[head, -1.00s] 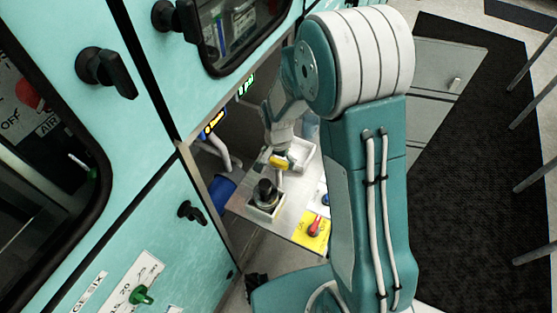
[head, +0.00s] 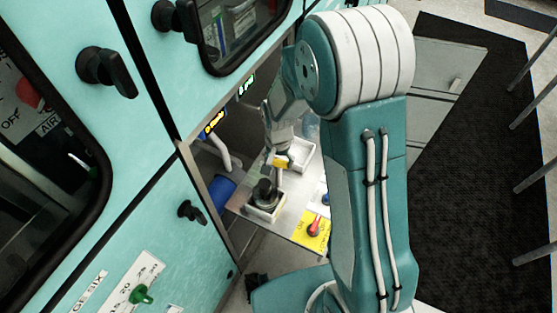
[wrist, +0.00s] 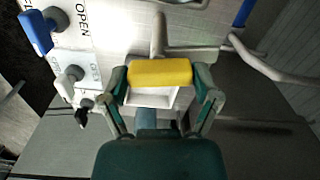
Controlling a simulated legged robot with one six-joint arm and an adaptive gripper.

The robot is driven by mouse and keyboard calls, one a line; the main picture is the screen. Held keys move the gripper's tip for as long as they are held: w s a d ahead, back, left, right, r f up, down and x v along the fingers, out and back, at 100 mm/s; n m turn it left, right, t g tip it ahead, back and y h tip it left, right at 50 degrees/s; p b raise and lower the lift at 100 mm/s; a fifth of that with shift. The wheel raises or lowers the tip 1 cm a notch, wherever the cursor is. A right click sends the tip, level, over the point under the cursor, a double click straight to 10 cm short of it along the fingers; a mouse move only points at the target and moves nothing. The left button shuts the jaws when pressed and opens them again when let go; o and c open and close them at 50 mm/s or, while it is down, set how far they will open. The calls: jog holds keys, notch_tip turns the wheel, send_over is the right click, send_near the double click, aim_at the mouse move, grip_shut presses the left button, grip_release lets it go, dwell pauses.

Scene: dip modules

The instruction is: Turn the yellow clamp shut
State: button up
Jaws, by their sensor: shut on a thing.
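The yellow clamp (wrist: 160,72) shows as a yellow block in the wrist view. My gripper (wrist: 161,77) is shut on it, with one finger at each end of the block. In the head view the yellow clamp (head: 281,162) is a small patch above the metal shelf, under the end of my arm. My gripper's fingers are too small to make out clearly there. Whether the clamp is turned open or shut cannot be told.
A white tray (head: 304,153) and a dark round fitting (head: 264,191) in a pale holder are on the shelf (head: 240,207). A red-handled switch on a yellow plate (head: 312,230) is at the shelf's front. A blue handle (wrist: 36,33) stands beside "OPEN" lettering.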

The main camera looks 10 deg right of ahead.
jog(key=n, duration=0.4)
jog(key=shift+n, duration=0.3)
jog(key=n, duration=0.3)
jog(key=shift+n, duration=0.3)
jog(key=n, duration=0.3)
jog(key=shift+n, duration=2.1)
jog(key=o, duration=1)
jog(key=shift+f, duration=0.1)
jog(key=shift+c, duration=0.2)
